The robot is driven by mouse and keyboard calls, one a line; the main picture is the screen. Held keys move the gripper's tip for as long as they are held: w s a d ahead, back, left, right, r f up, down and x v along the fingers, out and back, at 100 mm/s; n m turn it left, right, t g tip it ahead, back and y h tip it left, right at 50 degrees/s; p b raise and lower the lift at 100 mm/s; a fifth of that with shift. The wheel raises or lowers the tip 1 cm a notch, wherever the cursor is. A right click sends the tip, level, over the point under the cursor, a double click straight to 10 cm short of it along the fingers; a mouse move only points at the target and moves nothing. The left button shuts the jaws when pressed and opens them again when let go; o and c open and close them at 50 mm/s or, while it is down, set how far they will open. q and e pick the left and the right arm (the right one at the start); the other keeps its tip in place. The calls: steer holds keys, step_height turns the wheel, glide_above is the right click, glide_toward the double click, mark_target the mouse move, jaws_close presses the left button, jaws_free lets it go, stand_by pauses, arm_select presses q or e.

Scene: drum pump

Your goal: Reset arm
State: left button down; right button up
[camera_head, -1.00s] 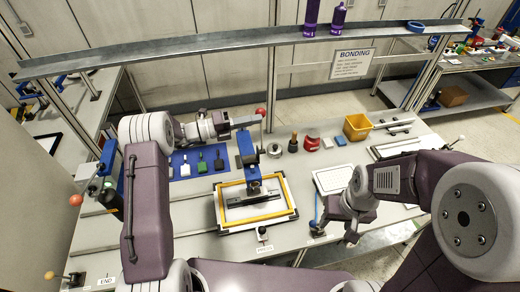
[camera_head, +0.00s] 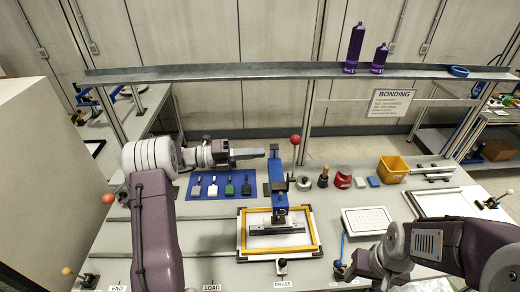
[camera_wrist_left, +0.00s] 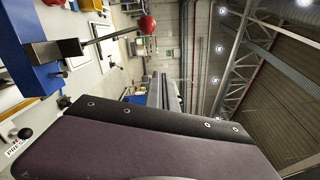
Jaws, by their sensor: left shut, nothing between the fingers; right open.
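My left arm comes in from the left in the head view. Its gripper (camera_head: 252,153) is shut and empty, level above the bench just left of the blue press (camera_head: 278,185). The press has a lever with a red ball knob (camera_head: 295,139), up and right of the fingertips, apart from them in the picture. The red knob (camera_wrist_left: 147,25) also shows in the left wrist view. Under the press is a yellow-edged frame (camera_head: 314,232) with a dark bar across it. My right gripper (camera_head: 348,272) is open, low at the bench's front edge, partly hidden by its own wrist.
A blue mat (camera_head: 203,190) holds several small tools. A yellow bin (camera_head: 394,168), a white tray (camera_head: 367,220) and small items stand to the right. A metal shelf (camera_head: 240,73) with purple bottles (camera_head: 355,45) crosses above the bench. A red-knobbed lever (camera_head: 108,199) is at left.

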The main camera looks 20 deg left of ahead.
arm_select(q)
steer(key=s+d+f+m+g+y+b, duration=0.1)
steer(key=s+d+f+m+g+b, duration=0.1)
steer(key=s+d+m+g+b, duration=0.3)
steer(key=s+d+f+b, duration=0.1)
steer(key=d+b, duration=0.3)
steer(key=d, duration=0.3)
steer(key=s+d+f+m+g+y+b, duration=0.35)
steer(key=s+f+m+y, duration=0.25)
steer(key=s+f, duration=0.55)
steer(key=s+a+f+m+y+b, duration=0.3)
steer(key=s+a+f+m+y, duration=0.3)
steer(key=s+a+f+m, duration=0.35)
steer(key=w+a+f+m+t+y, duration=0.1)
steer(key=w+a+f+m+y, duration=0.1)
steer(key=m, duration=0.6)
steer(key=w+a+f+m+t+y+p, duration=0.1)
steer(key=a+f+m+t+y, duration=0.1)
steer(key=a+m, duration=0.3)
steer(key=m, duration=0.3)
steer(key=shift+w+f, duration=0.35)
steer(key=shift+f, duration=0.05)
